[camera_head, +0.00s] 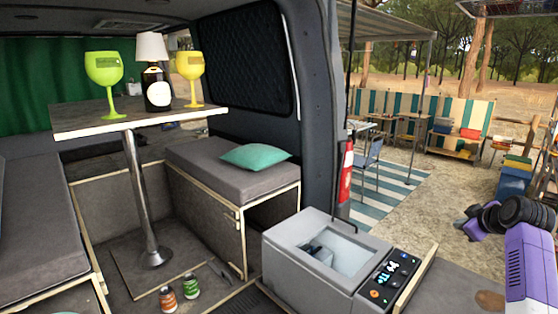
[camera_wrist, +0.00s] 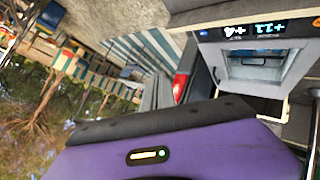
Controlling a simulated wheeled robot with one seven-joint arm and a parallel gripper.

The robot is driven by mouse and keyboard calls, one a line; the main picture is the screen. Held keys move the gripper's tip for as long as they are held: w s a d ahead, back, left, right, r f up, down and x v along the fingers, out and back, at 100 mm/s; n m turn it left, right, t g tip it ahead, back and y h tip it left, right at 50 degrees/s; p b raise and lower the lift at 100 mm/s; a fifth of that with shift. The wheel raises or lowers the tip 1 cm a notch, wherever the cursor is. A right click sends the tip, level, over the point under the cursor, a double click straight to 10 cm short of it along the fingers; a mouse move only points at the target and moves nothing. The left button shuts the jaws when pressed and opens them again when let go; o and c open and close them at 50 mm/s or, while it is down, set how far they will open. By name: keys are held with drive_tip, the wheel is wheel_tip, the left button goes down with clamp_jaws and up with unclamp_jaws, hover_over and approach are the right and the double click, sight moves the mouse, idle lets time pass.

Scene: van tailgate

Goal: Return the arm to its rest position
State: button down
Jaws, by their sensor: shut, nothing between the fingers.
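In the head view my arm (camera_head: 531,262) shows at the lower right, purple with black joints. It is bent, and a short purple part (camera_head: 471,229) points left past the black joint (camera_head: 525,211). I cannot make out any gripper fingers there. In the wrist view a purple body of mine (camera_wrist: 170,153) with a black edge and a small lit indicator fills the bottom. No fingertips are clear in that view either. I see nothing held.
A grey cool box (camera_head: 312,262) with a lit panel stands left of my arm; it also shows in the wrist view (camera_wrist: 256,50). A table (camera_head: 90,119) bears two goblets and a lamp. Two cans stand on the floor. Open ground lies behind my arm.

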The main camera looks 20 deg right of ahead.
wheel_tip(320, 180, up, 4)
drive_tip(key=d+m+t+h, duration=0.1)
drive_tip(key=d+m+h, duration=0.1)
drive_tip(key=s+a+f+m+t+b, duration=0.15)
drive_tip(key=s+a+f, duration=0.3)
drive_tip(key=a, duration=0.65)
drive_tip(key=s+a+f+m+t+h+b, duration=0.1)
drive_tip(key=s+a+f+t, duration=0.3)
drive_tip(key=a, duration=0.6)
drive_tip(key=s+a+f+m+t+b, duration=0.1)
drive_tip(key=s+a+f+m+b, duration=0.15)
drive_tip(key=a+f, duration=0.6)
drive_tip(key=s+a+f+n+g+y+b, duration=0.1)
drive_tip(key=s+a+y, duration=0.3)
drive_tip(key=s+a, duration=0.9)
drive_tip(key=s+a+f+n+g+y+b, duration=0.1)
drive_tip(key=s+a+f+n+y+b, duration=0.3)
drive_tip(key=s+a, duration=1)
drive_tip(key=shift+s, duration=0.85)
drive_tip(key=shift+a, duration=0.1)
